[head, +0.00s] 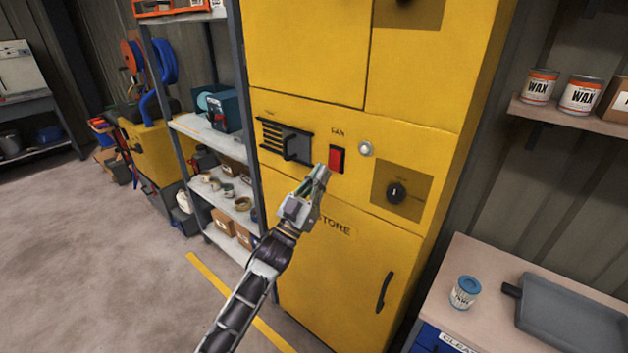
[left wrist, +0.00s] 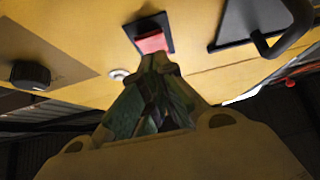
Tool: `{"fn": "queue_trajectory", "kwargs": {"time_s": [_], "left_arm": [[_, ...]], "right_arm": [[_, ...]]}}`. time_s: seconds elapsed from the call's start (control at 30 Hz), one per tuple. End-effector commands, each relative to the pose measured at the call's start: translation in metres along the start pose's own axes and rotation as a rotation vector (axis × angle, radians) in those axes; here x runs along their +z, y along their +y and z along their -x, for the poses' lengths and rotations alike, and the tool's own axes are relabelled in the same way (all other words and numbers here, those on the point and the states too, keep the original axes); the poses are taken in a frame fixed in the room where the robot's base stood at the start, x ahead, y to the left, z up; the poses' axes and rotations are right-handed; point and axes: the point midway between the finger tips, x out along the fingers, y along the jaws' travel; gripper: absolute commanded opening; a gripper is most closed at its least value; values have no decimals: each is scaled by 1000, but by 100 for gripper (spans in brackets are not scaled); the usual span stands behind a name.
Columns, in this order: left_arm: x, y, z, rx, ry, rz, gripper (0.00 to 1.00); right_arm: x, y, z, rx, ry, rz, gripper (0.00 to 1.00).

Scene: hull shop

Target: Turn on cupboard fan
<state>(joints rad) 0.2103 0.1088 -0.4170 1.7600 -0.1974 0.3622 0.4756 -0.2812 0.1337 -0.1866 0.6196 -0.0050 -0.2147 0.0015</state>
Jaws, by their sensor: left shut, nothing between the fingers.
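The yellow cupboard (head: 300,60) stands in front of me. On its middle panel is a red rocker switch (head: 336,158) in a black frame, under a label that seems to read FAN. A round pale lamp or button (head: 365,149) sits to its right. My left gripper (head: 321,172) is shut and empty, its tips just left of and below the switch. In the left wrist view the red switch (left wrist: 151,42) lies right beyond the fingertips (left wrist: 158,62); I cannot tell whether they touch. My right gripper is in neither view.
A black knob (head: 396,193) is to the right, and a door handle (head: 384,292) below. Shelving (head: 215,135) stands at the left; a bench (head: 480,255) with a can and tray is at the right.

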Motion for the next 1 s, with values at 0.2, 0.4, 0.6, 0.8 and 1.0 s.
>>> {"fn": "queue_trajectory", "kwargs": {"time_s": [0.2, 0.4, 0.6, 0.8, 1.0], "left_arm": [[9, 0, -9, 0, 0, -1, 0], [12, 0, -11, 0, -1, -1, 0], [12, 0, -11, 0, -1, -1, 0], [12, 0, -11, 0, 2, -1, 0], [15, 0, -11, 1, 23, -1, 0]], "right_arm": [[0, -1, 1, -1, -1, 0, 40], [0, -1, 1, -1, 0, 0, 40], [0, -1, 1, -1, 0, 0, 40], [0, -1, -1, -1, 0, 0, 40], [-3, -1, -8, 0, -3, -1, 40]]}}
